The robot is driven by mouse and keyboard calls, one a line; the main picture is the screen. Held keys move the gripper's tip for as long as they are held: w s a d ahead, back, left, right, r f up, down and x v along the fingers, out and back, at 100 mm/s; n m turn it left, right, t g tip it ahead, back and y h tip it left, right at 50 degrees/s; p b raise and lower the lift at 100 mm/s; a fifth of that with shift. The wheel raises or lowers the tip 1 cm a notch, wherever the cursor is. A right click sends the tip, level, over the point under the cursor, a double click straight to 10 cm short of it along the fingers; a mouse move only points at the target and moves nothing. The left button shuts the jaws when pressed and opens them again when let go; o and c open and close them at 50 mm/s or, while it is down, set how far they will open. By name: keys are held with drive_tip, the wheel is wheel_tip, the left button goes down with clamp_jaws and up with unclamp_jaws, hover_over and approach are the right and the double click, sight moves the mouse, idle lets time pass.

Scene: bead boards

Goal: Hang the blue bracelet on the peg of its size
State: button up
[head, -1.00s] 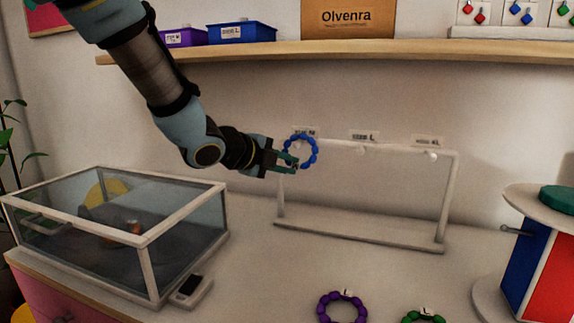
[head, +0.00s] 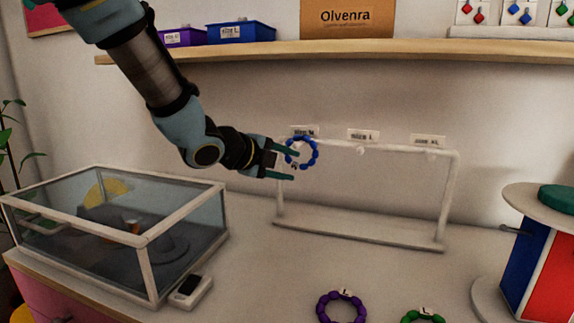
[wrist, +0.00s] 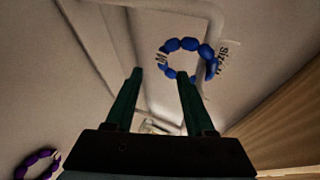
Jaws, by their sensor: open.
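The blue bracelet (head: 315,153) is a ring of blue beads at the left end of the white rack (head: 400,151), just below the leftmost label, which seems to read size M. It appears to hang at the leftmost peg, but that peg is hidden in the head view. My gripper (head: 295,166) is open, its fingers apart at the bracelet's left side. In the wrist view, the bracelet (wrist: 189,44) lies beyond my open fingertips (wrist: 160,73), with the right fingertip overlapping its lower edge. I cannot tell whether they touch. The middle L peg (head: 360,149) and right XL peg (head: 432,153) are empty.
A purple bracelet (head: 322,309) and a green bracelet (head: 408,318) lie on the counter in front. A glass case (head: 142,240) stands left, and a blue-and-red stand (head: 527,265) stands right. A wooden shelf (head: 400,50) runs above the rack.

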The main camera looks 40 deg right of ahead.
drive_tip(key=v, duration=1)
drive_tip(key=shift+a, duration=0.4)
drive_tip(key=shift+s+r, duration=0.1)
drive_tip(key=shift+s, duration=0.1)
